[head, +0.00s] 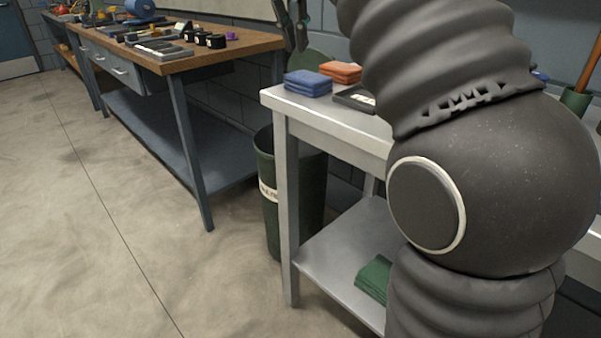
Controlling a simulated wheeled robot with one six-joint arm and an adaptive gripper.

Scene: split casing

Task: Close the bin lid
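A dark green bin (265,220) with a white label band stands on the floor between the wooden workbench and the grey table. The table leg hides part of it. A green rounded panel (318,60), which looks like the bin's lid, stands raised above and behind the bin near the wall, so the bin looks open. The lid's lower part and hinge are hidden by the table and the things on it. My gripper (297,38) shows in part at the top, pointing down in front of or beside the lid. I cannot tell whether it touches the lid or how far its fingers are apart.
The grey table (285,104) holds folded blue cloths (308,83), orange cloths (341,72) and a dark tray (355,99). A green cloth (374,278) lies on its lower shelf. The wooden workbench (250,42) carries tools. Open floor lies at left. My arm blocks the right side.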

